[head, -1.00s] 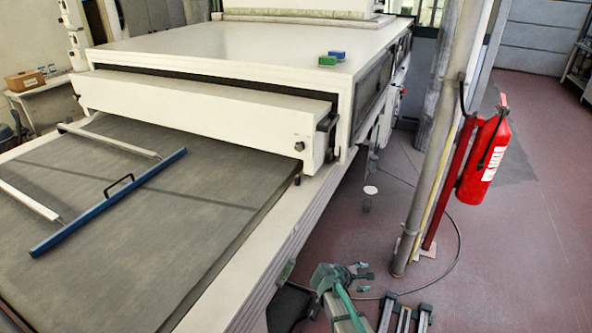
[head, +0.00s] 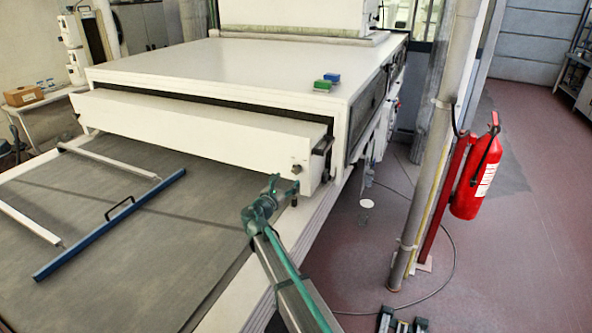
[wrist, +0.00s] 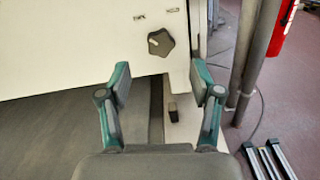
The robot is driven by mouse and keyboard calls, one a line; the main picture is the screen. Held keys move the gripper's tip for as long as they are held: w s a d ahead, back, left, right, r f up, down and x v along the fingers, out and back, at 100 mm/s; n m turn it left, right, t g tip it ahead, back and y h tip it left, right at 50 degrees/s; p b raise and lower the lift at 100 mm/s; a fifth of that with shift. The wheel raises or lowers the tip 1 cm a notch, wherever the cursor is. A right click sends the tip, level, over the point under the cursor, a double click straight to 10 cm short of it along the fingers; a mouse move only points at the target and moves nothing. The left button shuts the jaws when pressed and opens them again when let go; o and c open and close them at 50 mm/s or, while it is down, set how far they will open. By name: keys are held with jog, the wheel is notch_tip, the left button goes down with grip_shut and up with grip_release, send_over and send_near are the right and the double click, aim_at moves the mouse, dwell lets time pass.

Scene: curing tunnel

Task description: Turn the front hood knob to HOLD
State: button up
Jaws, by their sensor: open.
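The front hood knob (head: 296,169) is a small dark knob near the right end of the white front hood (head: 200,128). In the wrist view the knob (wrist: 161,42) is dark grey and lobed, with a pale mark on its left side. My gripper (head: 284,186) is just in front of the hood's right end. In the wrist view my gripper (wrist: 162,82) is open and empty, its fingers spread left and right. The knob lies beyond the fingertips, between their lines, and nothing touches it.
A green block and a blue block (head: 333,78) sit on the tunnel top. A grey post (head: 432,170) and a red fire extinguisher (head: 475,175) stand to the right.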

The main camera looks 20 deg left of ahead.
aim_at(295, 171)
jog(key=w, duration=0.2)
jog(key=w+p, duration=0.1)
jog(key=w, duration=0.2)
jog(key=w+d+p, duration=0.1)
jog(key=w, duration=0.1)
jog(key=shift+w, duration=0.35)
jog(key=c, duration=1.2)
jog(key=shift+o, duration=0.2)
